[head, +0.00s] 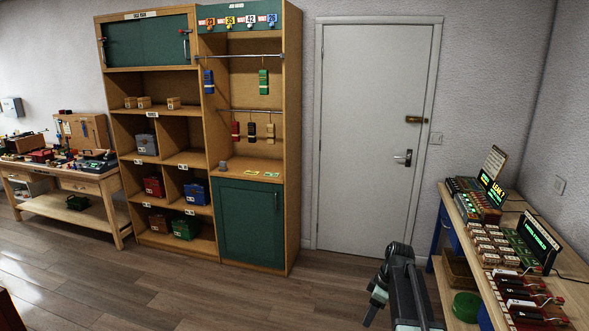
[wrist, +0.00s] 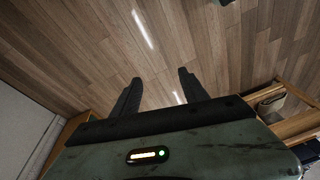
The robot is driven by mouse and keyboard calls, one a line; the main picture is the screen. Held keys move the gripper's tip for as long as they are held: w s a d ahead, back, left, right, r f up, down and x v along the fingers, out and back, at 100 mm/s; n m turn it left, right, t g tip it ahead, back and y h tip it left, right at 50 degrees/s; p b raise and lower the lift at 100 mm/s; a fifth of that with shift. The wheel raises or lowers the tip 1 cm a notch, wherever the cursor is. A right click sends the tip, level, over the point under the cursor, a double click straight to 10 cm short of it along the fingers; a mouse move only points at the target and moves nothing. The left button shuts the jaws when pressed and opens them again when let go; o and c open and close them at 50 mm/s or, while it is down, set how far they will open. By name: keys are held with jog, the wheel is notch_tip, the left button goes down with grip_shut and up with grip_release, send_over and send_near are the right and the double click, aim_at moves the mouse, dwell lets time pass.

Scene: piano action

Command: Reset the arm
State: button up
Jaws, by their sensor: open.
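My gripper (wrist: 157,92) shows in the wrist view with its two dark fingers apart and nothing between them. Wooden floor lies beyond the fingertips. In the head view my arm rises at the bottom right of centre, in front of the white door (head: 372,140) and left of the workbench (head: 565,290). The gripper's fingertips cannot be made out clearly in the head view.
A wooden shelf unit (head: 203,60) with bins, hanging tags and a green cabinet door (head: 248,225) stands at centre left. A cluttered workbench (head: 85,180) stands at far left. The right workbench holds circuit boards and lit displays (head: 537,240). The floor (head: 200,290) between is clear.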

jog(key=s+a+m+h, duration=0.1)
jog(key=s+a+m, duration=0.1)
jog(key=s+a, duration=0.65)
jog(key=s+a+m+h, duration=0.1)
jog(key=s+m, duration=0.4)
jog(key=m, duration=0.5)
jog(key=shift+s+a+f+h, duration=0.3)
jog(key=shift+a+h, duration=0.1)
jog(key=shift+a, duration=0.45)
jog(key=c, duration=0.3)
jog(key=shift+d, duration=0.1)
jog(key=shift+c, duration=0.2)
